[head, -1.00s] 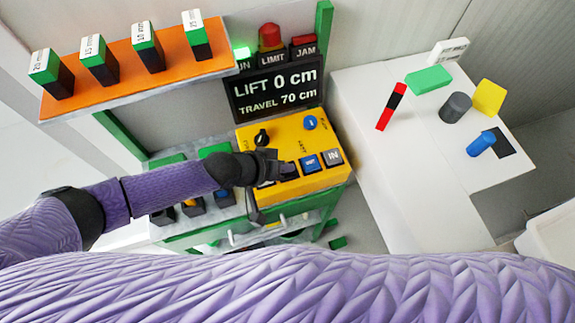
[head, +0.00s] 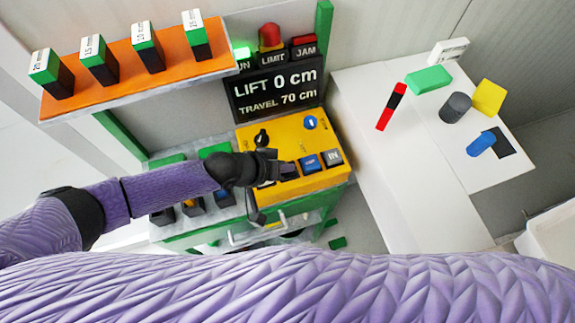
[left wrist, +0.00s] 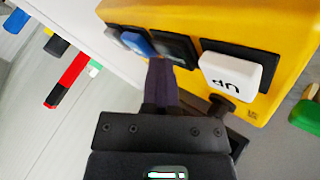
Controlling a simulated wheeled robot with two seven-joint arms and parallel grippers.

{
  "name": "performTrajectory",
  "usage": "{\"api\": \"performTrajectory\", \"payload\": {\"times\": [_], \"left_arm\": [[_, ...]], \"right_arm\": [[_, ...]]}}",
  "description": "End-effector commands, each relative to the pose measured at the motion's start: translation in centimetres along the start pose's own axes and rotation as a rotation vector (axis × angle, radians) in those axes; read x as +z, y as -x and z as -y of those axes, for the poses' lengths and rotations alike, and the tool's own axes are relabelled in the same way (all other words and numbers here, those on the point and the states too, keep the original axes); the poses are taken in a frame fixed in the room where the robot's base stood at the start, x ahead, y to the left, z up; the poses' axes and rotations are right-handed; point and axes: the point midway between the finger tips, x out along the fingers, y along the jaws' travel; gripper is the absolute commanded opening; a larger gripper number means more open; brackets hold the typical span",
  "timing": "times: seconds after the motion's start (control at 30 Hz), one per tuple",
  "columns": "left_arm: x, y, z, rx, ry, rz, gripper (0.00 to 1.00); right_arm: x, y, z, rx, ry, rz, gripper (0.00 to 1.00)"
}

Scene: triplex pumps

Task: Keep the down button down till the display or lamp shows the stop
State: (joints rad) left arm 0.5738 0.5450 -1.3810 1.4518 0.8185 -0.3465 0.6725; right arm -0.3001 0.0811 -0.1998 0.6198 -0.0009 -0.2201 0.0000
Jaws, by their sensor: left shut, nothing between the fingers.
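The yellow control panel (head: 285,145) has a row of buttons: white, black, blue and grey. The black button (left wrist: 181,48), by its place beside the white one the down button, is at the tip of my left gripper (left wrist: 160,65); whether it is pushed in is hard to tell. The white button (left wrist: 229,75) bears upside-down lettering that reads "up" when turned over. My left gripper in the head view (head: 285,170) is shut and empty. The display (head: 275,92) reads LIFT 0 cm, TRAVEL 70 cm. The green lamp (head: 242,52) glows; the red LIMIT lamp (head: 270,37) looks unlit. My right gripper is out of view.
A black knob (head: 262,137) and a blue dial (head: 311,122) sit on the panel. An orange shelf (head: 130,82) with several labelled blocks is above left. A white table (head: 400,140) with loose coloured pieces stands to the right.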

Motion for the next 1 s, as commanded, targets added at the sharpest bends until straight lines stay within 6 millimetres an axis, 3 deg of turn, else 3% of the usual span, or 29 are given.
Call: {"api": "performTrajectory", "payload": {"times": [0.4, 0.77, 1.0], "left_arm": [[-0.9, 1.3, -1.0, 0.0, 0.0, 0.001, 0.0], [-1.0, 1.4, -1.0, 0.0, 0.0, 0.0, 0.0], [-2.2, 3.1, -2.2, 0.0, 0.001, 0.0, 0.0]], "right_arm": [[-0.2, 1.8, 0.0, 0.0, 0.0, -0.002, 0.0], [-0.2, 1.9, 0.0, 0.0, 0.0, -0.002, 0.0], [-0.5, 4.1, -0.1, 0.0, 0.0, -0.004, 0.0]]}}
